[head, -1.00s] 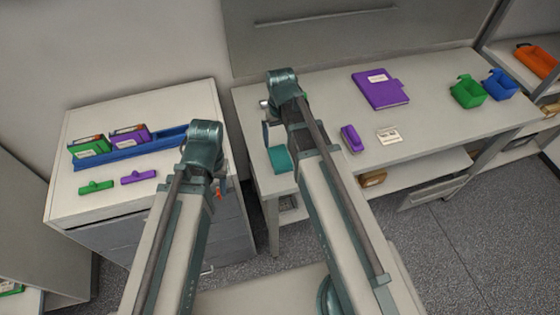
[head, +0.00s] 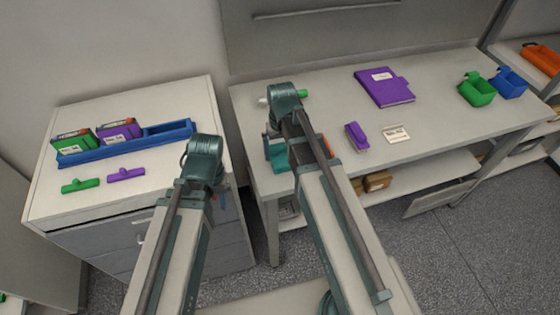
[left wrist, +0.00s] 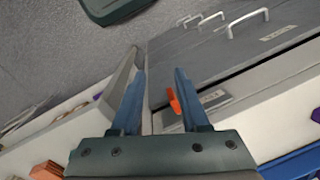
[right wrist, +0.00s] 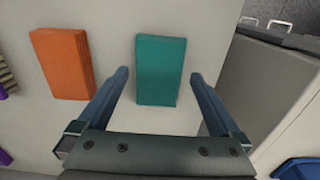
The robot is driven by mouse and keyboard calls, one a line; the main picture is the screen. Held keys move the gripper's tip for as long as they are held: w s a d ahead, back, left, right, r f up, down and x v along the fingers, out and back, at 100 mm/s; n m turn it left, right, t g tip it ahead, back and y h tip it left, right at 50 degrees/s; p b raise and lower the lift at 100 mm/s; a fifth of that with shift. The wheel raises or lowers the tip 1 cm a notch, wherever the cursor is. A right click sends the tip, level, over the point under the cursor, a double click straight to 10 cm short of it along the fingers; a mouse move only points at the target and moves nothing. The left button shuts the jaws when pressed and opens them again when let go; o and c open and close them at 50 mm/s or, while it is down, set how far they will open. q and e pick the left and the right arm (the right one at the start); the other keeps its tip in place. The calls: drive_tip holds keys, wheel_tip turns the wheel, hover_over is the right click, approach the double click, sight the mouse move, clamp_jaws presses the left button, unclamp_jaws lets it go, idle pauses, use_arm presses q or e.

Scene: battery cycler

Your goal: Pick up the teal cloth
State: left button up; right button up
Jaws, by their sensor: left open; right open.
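The teal cloth (head: 279,158) lies flat near the left front corner of the bench, partly hidden by my right arm in the head view. In the right wrist view the teal cloth (right wrist: 160,70) is a folded rectangle between and beyond the fingertips, with bare bench around it. My right gripper (right wrist: 159,76) is open and empty above the bench, its fingers to either side of the cloth in the picture. My left gripper (left wrist: 159,72) is open and empty, in front of the drawer cabinet; the head view mostly hides it behind the arm.
An orange folded block (right wrist: 62,63) lies left of the teal cloth in the right wrist view. A purple stapler-like object (head: 356,136), a card (head: 396,134) and a purple binder (head: 384,87) are further right. The drawer cabinet (head: 100,205) with a blue rack (head: 130,144) stands left.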

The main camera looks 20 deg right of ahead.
sight(281, 158)
wheel_tip(281, 158, down, 3)
drive_tip(key=shift+r+b, duration=0.1)
drive_tip(key=shift+b, duration=0.85)
use_arm(q)
wheel_tip(281, 158, down, 3)
drive_tip(key=shift+r, duration=0.1)
use_arm(e)
drive_tip(key=c, duration=1.1)
use_arm(q)
drive_tip(key=shift+r, duration=0.15)
use_arm(e)
drive_tip(key=shift+r, duration=0.15)
use_arm(q)
wheel_tip(281, 158, up, 10)
drive_tip(key=p, duration=1)
use_arm(e)
wheel_tip(281, 158, up, 10)
drive_tip(key=shift+f, duration=0.1)
